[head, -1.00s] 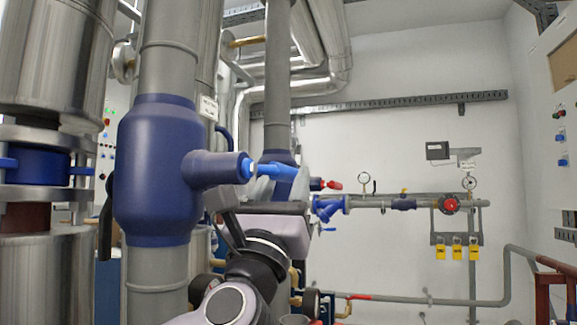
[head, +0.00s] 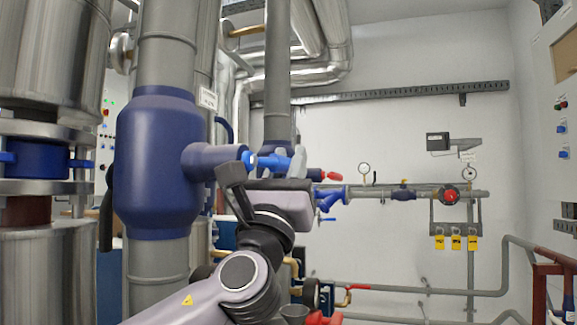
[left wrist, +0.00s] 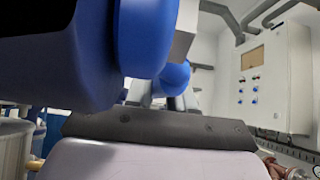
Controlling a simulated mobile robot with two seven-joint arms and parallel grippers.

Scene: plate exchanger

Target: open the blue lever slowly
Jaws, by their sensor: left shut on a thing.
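The blue lever (head: 268,161) sticks out to the right from the end of the side stem (head: 215,161) of a dark blue valve body (head: 160,165). My left gripper (head: 292,166) is at the lever's outer end, coming from below, and is shut on it. A light grey finger covers part of the lever's tip. In the left wrist view the lever (left wrist: 174,78) shows close up beside a finger, partly hidden by the dark blue stem (left wrist: 60,60). My right gripper is not in view.
Behind the lever stands another grey pipe (head: 278,70). A wall pipe with a red valve (head: 450,196) and yellow tags (head: 456,242) runs along the back right. A control panel (head: 560,100) is at the far right.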

